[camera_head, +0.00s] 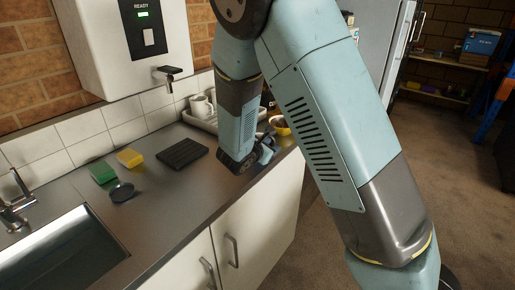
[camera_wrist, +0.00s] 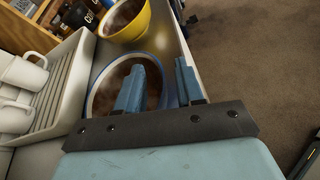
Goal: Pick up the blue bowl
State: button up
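The blue bowl (camera_wrist: 107,84) stands on the counter near its right edge in the wrist view, with a blue rim and a brownish inside. My gripper (camera_wrist: 159,65) is over its right side, with the fingers apart. The left finger appears over the bowl's inside and the right finger outside its right rim. Part of the bowl is hidden behind the left finger. In the head view my gripper (camera_head: 266,151) is low at the counter's edge and mostly hides the bowl. Contact with the rim cannot be told.
A yellow bowl (camera_wrist: 127,27) stands just beyond the blue one. A white drying rack (camera_wrist: 60,75) with white mugs (camera_wrist: 22,72) is at left. The counter edge drops to open floor at right. A black mat (camera_head: 182,153), sponges (camera_head: 129,158) and a sink (camera_head: 62,250) lie farther left.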

jog(key=shift+c, duration=0.3)
grip_shut()
jog(key=shift+r, duration=0.1)
dwell(0.4)
